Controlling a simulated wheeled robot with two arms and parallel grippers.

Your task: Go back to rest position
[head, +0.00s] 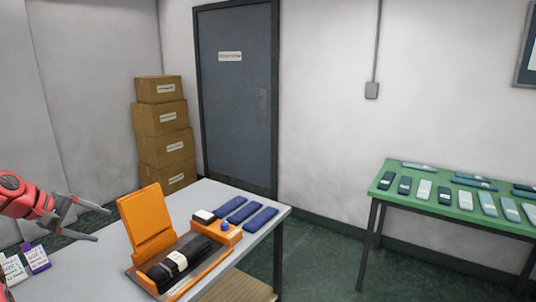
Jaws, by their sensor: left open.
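My left gripper (103,225) reaches in from the left edge with its red arm. Its two grey fingers are spread apart, and nothing shows between them. It is above the left part of the pale table (190,206), left of an orange tray with a raised panel (146,220). A black bundle with a white band (193,253) lies in the tray, apart from my gripper. My right gripper is not in this view.
Several blue pieces (259,219) lie on the pale table's right part. White and purple labelled packets (37,260) are below my left gripper. Stacked cardboard boxes (160,117) stand by a grey door (237,95). A green table (462,210) holds several teal, black and pale items.

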